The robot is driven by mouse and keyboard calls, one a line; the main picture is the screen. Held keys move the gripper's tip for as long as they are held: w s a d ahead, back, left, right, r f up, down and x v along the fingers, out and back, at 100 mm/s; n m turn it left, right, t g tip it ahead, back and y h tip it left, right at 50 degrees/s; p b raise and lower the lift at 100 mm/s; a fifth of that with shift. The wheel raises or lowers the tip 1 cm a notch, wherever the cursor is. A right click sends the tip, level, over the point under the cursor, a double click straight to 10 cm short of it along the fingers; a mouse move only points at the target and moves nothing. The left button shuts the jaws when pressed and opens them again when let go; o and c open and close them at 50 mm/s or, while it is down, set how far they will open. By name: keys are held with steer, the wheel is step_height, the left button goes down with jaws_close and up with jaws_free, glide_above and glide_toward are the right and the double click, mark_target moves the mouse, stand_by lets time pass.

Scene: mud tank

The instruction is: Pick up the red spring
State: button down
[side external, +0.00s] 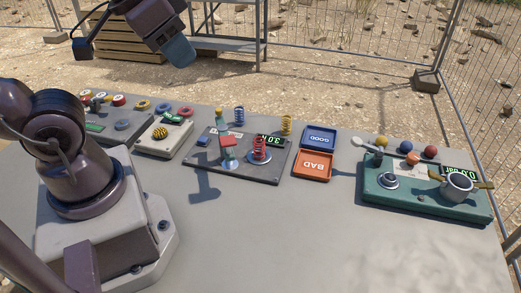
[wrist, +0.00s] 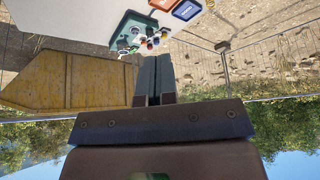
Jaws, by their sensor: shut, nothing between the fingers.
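The red spring (side external: 261,147) stands upright on the dark test panel (side external: 240,171) in the middle of the table, in the side external view. It sits on a round pale base beside a small display. I cannot make it out in the wrist view. My gripper (side external: 181,54) is high above and behind the table, well apart from the spring. In the wrist view its two fingers (wrist: 153,75) are together, with nothing between them.
A blue spring (side external: 239,115) and a yellow spring (side external: 287,124) stand behind the panel. Blue GOOD (side external: 319,138) and orange BAD (side external: 313,167) trays lie to its right. A green device (side external: 420,198) stands at the right. The table's front is clear.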

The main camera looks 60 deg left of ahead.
steer(key=c, duration=1.8)
jaws_free()
steer(key=o, duration=1.1)
steer(key=m+g+y, duration=0.4)
steer(key=m+g, duration=0.1)
steer(key=m, duration=1.5)
glide_above(259, 146)
steer(key=d, duration=0.5)
step_height(259, 146, down, 21)
steer(key=x, duration=0.7)
steer(key=shift+s+a, duration=0.1)
steer(key=shift+a, duration=0.25)
steer(key=shift+x, duration=2.9)
